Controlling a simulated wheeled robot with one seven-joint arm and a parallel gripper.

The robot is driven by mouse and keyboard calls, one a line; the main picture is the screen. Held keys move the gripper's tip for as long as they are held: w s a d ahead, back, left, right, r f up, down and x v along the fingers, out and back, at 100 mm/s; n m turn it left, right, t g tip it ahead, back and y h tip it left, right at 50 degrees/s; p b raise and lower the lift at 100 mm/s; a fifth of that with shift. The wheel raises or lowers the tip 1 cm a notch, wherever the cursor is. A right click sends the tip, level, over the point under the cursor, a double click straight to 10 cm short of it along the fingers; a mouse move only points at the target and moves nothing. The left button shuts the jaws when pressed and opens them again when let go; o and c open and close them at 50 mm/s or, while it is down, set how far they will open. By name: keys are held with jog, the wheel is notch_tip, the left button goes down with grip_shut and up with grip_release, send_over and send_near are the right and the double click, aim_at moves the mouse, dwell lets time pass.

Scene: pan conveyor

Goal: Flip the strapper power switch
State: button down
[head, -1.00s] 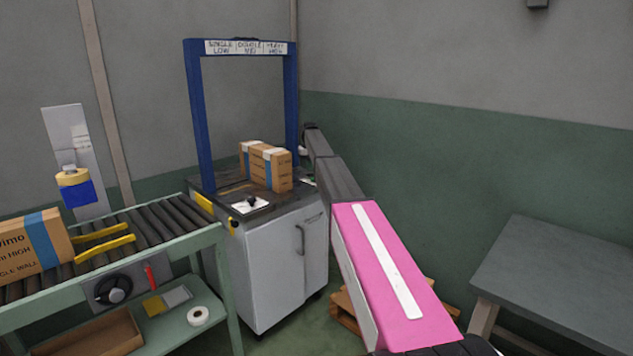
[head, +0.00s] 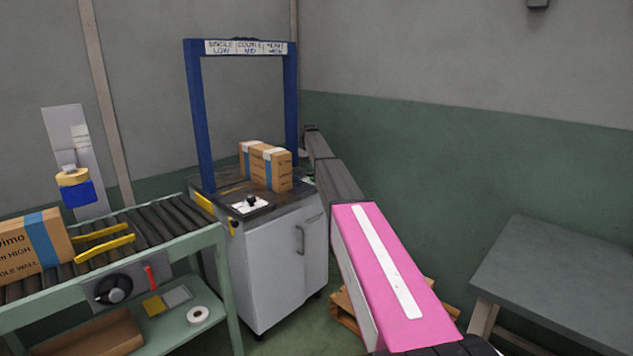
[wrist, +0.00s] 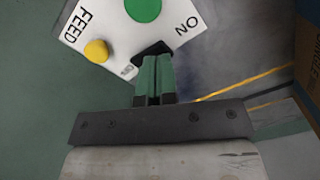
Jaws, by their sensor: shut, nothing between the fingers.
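The strapper (head: 270,265) is a grey cabinet with a dark top and a blue arch. In the wrist view a white control panel (wrist: 205,18) is marked ON and FEED. It has a green round button (wrist: 143,8), a yellow knob (wrist: 96,51) and a small, partly hidden label. My gripper (wrist: 153,60) is shut and empty, its green-faced fingertips at the panel's lower edge. A black part shows at the tips; I cannot tell whether it is the switch or whether they touch it. In the head view the gripper is hidden beyond the strapper's right side.
Taped cartons (head: 270,167) stand on the strapper top. A white plate with a black knob (head: 251,201) is at its front corner. A roller conveyor (head: 160,225) with a carton (head: 30,245) is at left. A grey table (head: 560,280) stands at right.

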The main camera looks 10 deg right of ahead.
jog(key=shift+f, duration=0.9)
dwell(0.5)
jog(key=shift+r, duration=0.15)
jog(key=shift+r, duration=3.4)
